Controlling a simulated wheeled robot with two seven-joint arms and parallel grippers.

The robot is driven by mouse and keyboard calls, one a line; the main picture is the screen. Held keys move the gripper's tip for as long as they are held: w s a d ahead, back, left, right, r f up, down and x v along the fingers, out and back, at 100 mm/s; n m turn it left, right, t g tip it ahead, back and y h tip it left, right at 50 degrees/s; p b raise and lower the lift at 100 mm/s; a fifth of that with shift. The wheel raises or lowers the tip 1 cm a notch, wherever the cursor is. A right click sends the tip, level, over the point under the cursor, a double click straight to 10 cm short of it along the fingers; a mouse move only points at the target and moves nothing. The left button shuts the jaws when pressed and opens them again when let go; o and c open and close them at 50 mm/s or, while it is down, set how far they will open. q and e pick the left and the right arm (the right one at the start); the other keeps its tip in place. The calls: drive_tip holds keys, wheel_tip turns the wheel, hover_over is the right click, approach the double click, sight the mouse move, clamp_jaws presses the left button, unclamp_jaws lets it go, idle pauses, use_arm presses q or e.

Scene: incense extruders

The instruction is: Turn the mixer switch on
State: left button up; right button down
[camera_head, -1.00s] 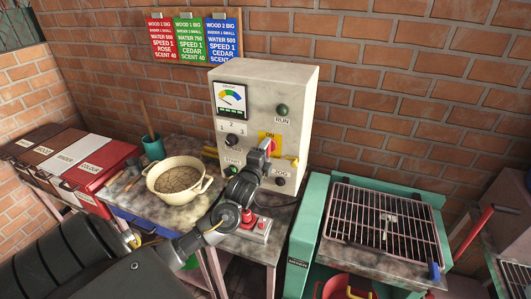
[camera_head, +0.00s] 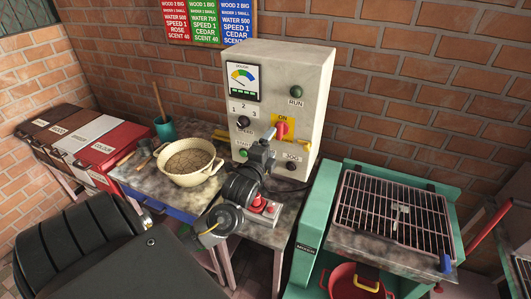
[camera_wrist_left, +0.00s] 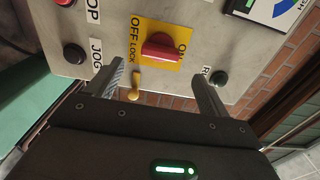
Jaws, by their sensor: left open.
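The mixer switch is a red knob (camera_head: 282,129) on a yellow plate on the front of the grey control box (camera_head: 308,100). In the left wrist view the red knob (camera_wrist_left: 159,46) lies with its long side in line with the ON label, and OFF and LOCK are printed on the plate's other side. My left gripper (camera_head: 270,136) is just in front of and below the knob in the head view. In the wrist view its two fingers (camera_wrist_left: 158,72) are spread apart, with nothing between them, and the knob lies beyond the tips. My right gripper is not in view.
A RUN button (camera_head: 296,91), a speed dial (camera_head: 243,122) and a JOG button (camera_head: 291,166) share the panel. A cream pot (camera_head: 207,179) stands on the table to the left. A red button box (camera_head: 263,207) sits below the arm. A teal grill unit (camera_head: 311,225) stands right.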

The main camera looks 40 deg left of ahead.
use_arm(q)
drive_tip(key=shift+b+v, duration=0.35)
drive_tip(key=shift+v, duration=1.85)
